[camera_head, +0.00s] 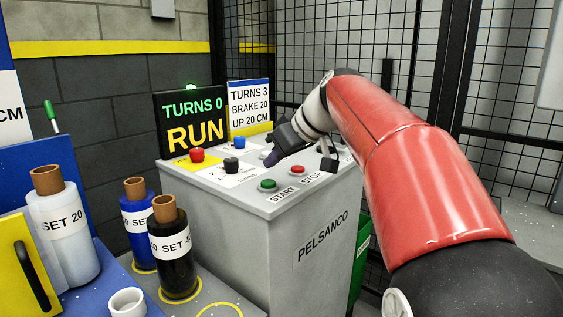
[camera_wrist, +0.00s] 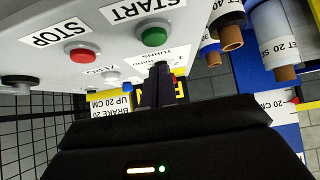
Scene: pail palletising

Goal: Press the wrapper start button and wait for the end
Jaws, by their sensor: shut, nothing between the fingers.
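The grey PELSANCO control cabinet (camera_head: 310,225) has a sloping top panel. The green START button (camera_head: 267,184) is at its front edge, and it also shows in the wrist view (camera_wrist: 153,36). The red STOP button (camera_head: 297,170) is beside it, also in the wrist view (camera_wrist: 80,54). The black display (camera_head: 190,122) reads "TURNS 0" and "RUN", with a lit green lamp (camera_head: 190,87) on top. My gripper (camera_head: 270,159) is shut and empty. Its fingertips are over the panel behind the START button, apart from it; in the wrist view the fingers (camera_wrist: 159,75) partly hide panel labels.
A red knob (camera_head: 197,155) and a black knob (camera_head: 231,164) sit on the panel. A sign (camera_head: 249,105) reads "TURNS 3, BRAKE 20, UP 20 CM". Labelled film rolls (camera_head: 170,250) stand at left. Mesh fencing (camera_head: 345,40) closes the back and right.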

